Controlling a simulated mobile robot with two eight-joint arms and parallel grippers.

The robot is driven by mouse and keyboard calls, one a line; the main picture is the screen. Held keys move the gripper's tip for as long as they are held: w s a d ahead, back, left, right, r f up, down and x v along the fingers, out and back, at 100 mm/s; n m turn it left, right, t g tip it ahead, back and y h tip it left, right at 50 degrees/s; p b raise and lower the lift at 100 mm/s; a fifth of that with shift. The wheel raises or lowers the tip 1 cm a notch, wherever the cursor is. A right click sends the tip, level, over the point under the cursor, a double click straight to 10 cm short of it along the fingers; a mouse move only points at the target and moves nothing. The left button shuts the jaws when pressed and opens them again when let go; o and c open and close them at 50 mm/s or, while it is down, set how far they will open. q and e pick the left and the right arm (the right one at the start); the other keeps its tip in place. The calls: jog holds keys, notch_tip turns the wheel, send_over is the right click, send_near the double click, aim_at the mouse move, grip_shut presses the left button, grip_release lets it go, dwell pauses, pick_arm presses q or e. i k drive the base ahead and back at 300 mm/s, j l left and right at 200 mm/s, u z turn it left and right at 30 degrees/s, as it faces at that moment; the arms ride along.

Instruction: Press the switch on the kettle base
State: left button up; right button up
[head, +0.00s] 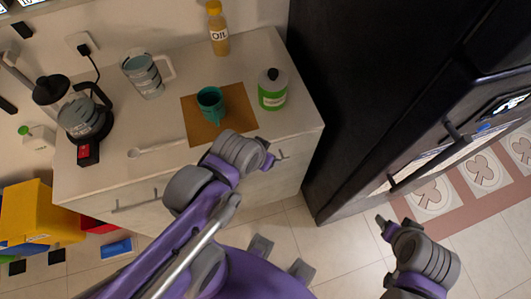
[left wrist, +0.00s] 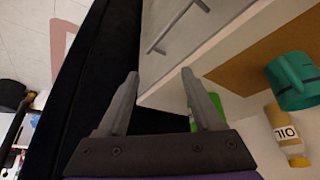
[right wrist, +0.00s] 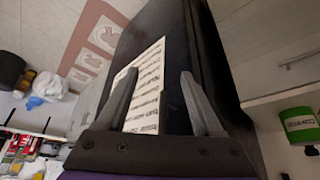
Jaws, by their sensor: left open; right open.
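The glass kettle (head: 82,117) with a black lid and handle stands on its base at the left end of the counter in the head view. The red switch (head: 86,151) is on the front of the black kettle base (head: 92,160), near the counter's front edge. My left gripper (head: 275,160) is open and empty by the counter's front edge, to the right of and apart from the kettle; its fingers show in the left wrist view (left wrist: 160,90). My right gripper (head: 383,226) is open and empty over the floor, and shows in the right wrist view (right wrist: 155,90).
On the counter (head: 90,190) are a glass pitcher (head: 146,78), a teal mug (head: 210,104) on a brown mat (head: 243,124), a green-labelled bottle (head: 272,90), an oil bottle (head: 217,30) and a white spoon (head: 155,149). A black fridge (head: 370,80) stands right.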

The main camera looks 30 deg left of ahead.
aim_at(84, 149)
jog(key=u, duration=2.85)
